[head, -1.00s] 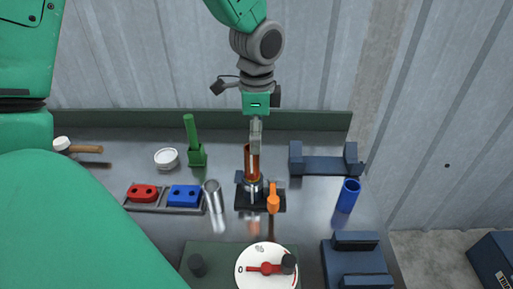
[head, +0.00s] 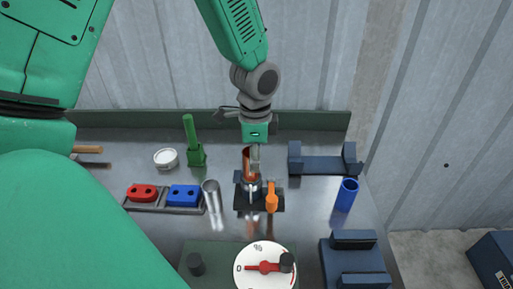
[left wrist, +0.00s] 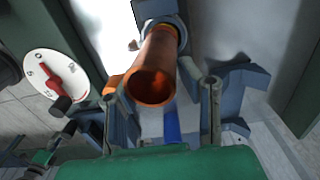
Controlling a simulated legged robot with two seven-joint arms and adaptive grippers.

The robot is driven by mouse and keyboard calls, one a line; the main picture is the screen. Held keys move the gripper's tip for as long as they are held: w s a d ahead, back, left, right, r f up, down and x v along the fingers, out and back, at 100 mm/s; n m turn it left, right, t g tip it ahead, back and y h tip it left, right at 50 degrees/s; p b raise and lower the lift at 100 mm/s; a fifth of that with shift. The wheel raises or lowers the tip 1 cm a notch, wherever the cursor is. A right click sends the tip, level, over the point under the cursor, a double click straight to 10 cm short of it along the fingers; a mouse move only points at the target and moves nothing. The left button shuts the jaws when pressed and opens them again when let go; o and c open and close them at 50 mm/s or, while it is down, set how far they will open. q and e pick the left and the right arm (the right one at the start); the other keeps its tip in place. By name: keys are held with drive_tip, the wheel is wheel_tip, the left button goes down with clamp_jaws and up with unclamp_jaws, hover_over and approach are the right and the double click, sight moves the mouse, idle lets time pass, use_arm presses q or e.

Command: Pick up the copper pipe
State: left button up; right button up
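The copper pipe (head: 246,160) stands upright in a dark clamp holder (head: 246,190) with an orange lever (head: 271,196), in the middle of the bench. My left gripper (head: 255,160) comes down from above at the pipe's upper part and partly hides it in the head view. In the left wrist view the pipe (left wrist: 155,72) shows with its open end towards the camera. The two fingers of the left gripper (left wrist: 160,90) are apart, one on either side of the pipe's end. I cannot tell whether either touches it. My right gripper is not in view.
A silver tube (head: 212,195) stands left of the holder and a blue tube (head: 346,194) to its right. A green post (head: 192,140), a white round dish (head: 165,158), red and blue blocks (head: 163,194), a blue cradle (head: 322,163) and a dial (head: 264,268) surround it.

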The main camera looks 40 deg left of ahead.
use_arm(q)
drive_tip(key=shift+a+f, duration=0.2)
drive_tip(key=shift+a, duration=0.4)
drive_tip(key=shift+a+f, duration=0.15)
drive_tip(key=shift+a, duration=0.45)
clamp_jaws()
drive_tip(key=shift+d+r, duration=0.1)
drive_tip(key=shift+d, duration=0.3)
